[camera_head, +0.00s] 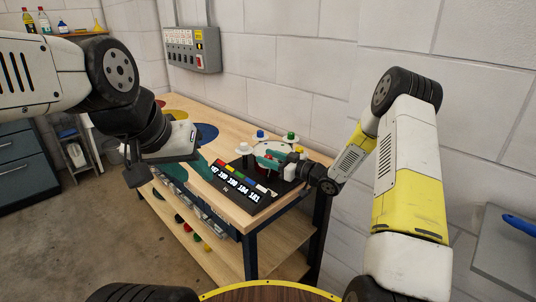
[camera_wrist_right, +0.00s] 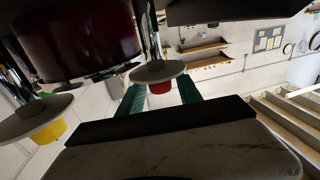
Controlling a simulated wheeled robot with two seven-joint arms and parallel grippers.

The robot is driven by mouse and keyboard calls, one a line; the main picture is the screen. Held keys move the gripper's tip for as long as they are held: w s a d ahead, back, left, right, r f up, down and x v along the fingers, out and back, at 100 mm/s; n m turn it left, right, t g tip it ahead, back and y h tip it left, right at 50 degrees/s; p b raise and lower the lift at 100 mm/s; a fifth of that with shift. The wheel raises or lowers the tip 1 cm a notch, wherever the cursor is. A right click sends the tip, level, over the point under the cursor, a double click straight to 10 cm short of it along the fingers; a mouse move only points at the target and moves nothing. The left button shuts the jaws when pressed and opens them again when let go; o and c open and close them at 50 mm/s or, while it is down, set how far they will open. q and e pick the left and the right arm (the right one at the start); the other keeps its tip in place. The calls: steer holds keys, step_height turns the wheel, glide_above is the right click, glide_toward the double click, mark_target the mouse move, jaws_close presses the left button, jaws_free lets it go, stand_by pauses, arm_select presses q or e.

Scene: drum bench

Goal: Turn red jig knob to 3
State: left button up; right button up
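In the right wrist view a red knob (camera_wrist_right: 160,87) hangs below a pale disc (camera_wrist_right: 157,71), in the gap between the two teal fingers of my right gripper (camera_wrist_right: 160,92). The fingers are apart, with space visible beside the knob; I see no clear contact. In the head view my right gripper (camera_head: 270,158) reaches in from the right over the jig, covering most of the red knob. A black panel (camera_head: 245,190) with colour marks and white numbers lies in front. My left gripper (camera_head: 195,163) is over the bench's left part, its finger opening not clear.
A yellow knob (camera_wrist_right: 48,132) under another disc is beside the red one in the wrist view. Blue (camera_head: 260,134) and green (camera_head: 291,135) pieces stand at the jig's back. A blue disc (camera_head: 207,133) lies on the wooden bench (camera_head: 180,105). A wall rises close behind.

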steer(key=shift+o, duration=0.2)
steer(key=v, duration=0.8)
